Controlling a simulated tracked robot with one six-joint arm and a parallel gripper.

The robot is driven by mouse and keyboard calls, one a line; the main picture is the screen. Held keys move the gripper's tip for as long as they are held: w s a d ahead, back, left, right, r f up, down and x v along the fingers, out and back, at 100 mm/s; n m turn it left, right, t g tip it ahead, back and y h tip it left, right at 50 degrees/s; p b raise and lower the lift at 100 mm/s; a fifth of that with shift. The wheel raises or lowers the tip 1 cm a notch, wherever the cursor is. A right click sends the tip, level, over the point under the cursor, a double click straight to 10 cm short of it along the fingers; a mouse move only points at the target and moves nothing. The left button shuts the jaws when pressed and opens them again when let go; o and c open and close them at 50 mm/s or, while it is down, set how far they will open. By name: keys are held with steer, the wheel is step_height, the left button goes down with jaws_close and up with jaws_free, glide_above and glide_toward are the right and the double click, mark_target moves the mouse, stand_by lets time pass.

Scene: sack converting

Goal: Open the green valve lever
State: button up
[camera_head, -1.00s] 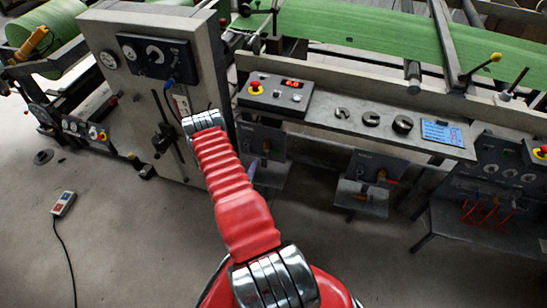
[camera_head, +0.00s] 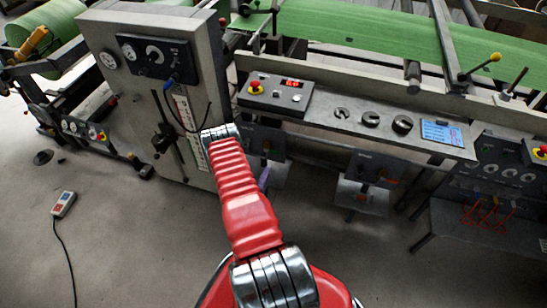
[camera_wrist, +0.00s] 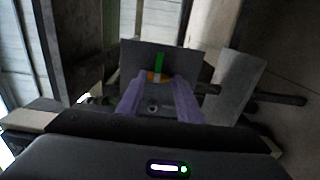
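The green valve lever (camera_wrist: 159,66) shows in the wrist view, standing upright against a grey plate (camera_wrist: 140,58). An orange part (camera_wrist: 155,77) sits at its lower end. My gripper (camera_wrist: 159,82) has two purple fingers, spread apart with a gap between them. The lever shows beyond the tips, roughly in line with the gap; I cannot tell whether the fingers touch anything. In the head view only a small purple piece of my gripper (camera_head: 264,178) shows beside my red arm, and I cannot make out the green lever there.
A control console (camera_head: 275,94) with a red-and-yellow stop button lies above my gripper in the head view. A tall grey cabinet (camera_head: 130,90) stands left. Another hanging panel (camera_head: 364,180) is to the right. A pendant (camera_head: 63,204) with a cable lies on open floor.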

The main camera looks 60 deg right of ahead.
mark_target(276, 153)
steer(key=d, duration=0.4)
steer(key=w+d, duration=0.1)
steer(key=d, duration=0.3)
steer(key=w+d, duration=0.1)
steer(key=d, duration=0.2)
steer(key=shift+d, duration=0.4)
jaws_close()
steer(key=shift+s, duration=0.1)
steer(key=shift+a, duration=0.3)
steer(key=shift+s+d, duration=0.1)
steer(key=shift+d, duration=0.25)
